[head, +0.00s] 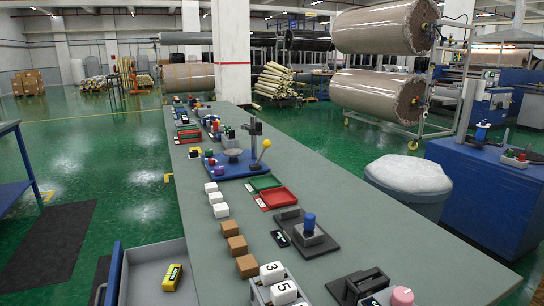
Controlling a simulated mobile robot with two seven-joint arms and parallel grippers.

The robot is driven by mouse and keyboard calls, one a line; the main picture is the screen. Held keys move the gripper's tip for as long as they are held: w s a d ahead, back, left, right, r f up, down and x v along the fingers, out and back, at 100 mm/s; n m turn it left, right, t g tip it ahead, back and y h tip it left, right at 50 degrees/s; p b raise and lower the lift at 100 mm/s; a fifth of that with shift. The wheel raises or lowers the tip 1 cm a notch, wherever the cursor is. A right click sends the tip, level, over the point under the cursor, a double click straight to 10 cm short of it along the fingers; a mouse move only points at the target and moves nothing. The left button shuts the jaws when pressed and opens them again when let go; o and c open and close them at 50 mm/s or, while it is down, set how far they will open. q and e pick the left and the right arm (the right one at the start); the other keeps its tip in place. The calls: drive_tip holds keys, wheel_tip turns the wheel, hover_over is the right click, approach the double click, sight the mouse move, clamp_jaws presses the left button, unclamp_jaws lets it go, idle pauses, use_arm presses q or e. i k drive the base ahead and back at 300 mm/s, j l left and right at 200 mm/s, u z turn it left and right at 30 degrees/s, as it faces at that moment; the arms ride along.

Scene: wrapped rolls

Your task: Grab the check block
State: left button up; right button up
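No block's print can be read for certain as "check". A yellow block (172,277) with a dark label lies in an open grey drawer or tray (146,259) at the lower left; its label is too small to read. White blocks marked with numbers (272,272) sit in a grey rack at the table's near edge. Brown blocks (237,246) and white cubes (216,197) stand in a row along the table's left side. Neither of my grippers shows in the head view.
The long grey-green table (370,230) has free room at its right. A blue-based device with a yellow ball lever (262,152), red tray (279,198), green tray (264,183) and blue-knobbed fixture (308,228) stand on it. A covered bin (409,180) is at the right.

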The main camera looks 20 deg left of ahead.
sight(193, 153)
drive_tip(key=k+j, duration=0.25)
drive_tip(key=j, duration=0.15)
drive_tip(key=k+j, duration=0.2)
drive_tip(key=j, duration=0.15)
drive_tip(key=k+j+z, duration=0.1)
drive_tip(key=j, duration=0.3)
drive_tip(key=k+j+z, duration=0.15)
drive_tip(key=j, duration=0.2)
drive_tip(key=j+z, duration=0.2)
drive_tip(key=j, duration=0.6)
drive_tip(key=j+z, duration=0.25)
drive_tip(key=j, duration=0.55)
drive_tip(key=j+z, duration=0.4)
drive_tip(key=j, duration=1.15)
